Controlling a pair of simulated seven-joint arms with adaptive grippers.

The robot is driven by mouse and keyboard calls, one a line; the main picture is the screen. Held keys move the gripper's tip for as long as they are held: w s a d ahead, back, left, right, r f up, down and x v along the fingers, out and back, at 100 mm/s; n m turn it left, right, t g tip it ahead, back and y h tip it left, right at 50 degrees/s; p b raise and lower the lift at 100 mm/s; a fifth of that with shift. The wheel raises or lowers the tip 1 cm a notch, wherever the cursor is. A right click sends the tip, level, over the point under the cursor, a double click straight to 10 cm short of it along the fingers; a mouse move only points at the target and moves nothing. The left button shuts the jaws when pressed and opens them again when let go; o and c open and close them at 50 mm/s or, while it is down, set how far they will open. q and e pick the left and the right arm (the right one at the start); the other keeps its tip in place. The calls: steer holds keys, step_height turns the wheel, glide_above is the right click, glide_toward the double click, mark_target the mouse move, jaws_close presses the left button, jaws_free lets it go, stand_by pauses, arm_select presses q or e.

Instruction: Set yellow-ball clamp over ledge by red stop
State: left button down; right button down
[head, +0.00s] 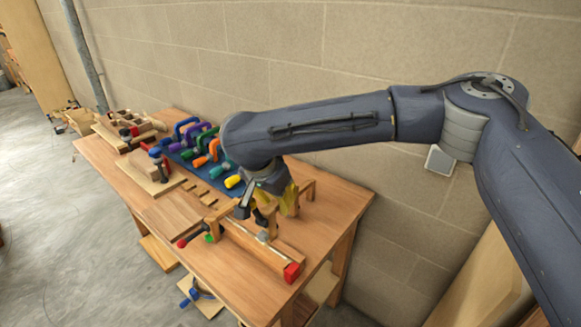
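My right gripper (255,212) hangs over the front part of the workbench, pointing down. A yellow clamp-like piece (290,199) shows right beside and partly behind it. The gripper covers part of this piece, so I cannot tell whether the fingers grip it. No yellow ball can be made out. The red stop (292,272) is a red block at the near right end of a long wooden ledge (262,250). The gripper and the yellow piece are above the ledge, left of and behind the red stop. Whether they touch the ledge is unclear. My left gripper is not in view.
Several coloured clamps (206,145) stand on a blue mat at the back of the bench. Small wooden posts (307,188) stand near the gripper. A block wall is behind.

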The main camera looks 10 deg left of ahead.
mark_target(280, 252)
steer(key=shift+s+a+f, duration=0.15)
steer(key=shift+s+f, duration=0.25)
steer(key=shift+s, duration=0.25)
steer(key=shift+s+a+f+m, duration=0.25)
steer(key=shift+s+a+m, duration=0.05)
steer(key=shift+m, duration=0.2)
steer(key=shift+f, duration=1.95)
steer(key=shift+f, duration=0.85)
steer(key=shift+f, duration=1.85)
steer(key=shift+f, duration=0.4)
steer(key=shift+f, duration=1.45)
steer(key=shift+f, duration=0.3)
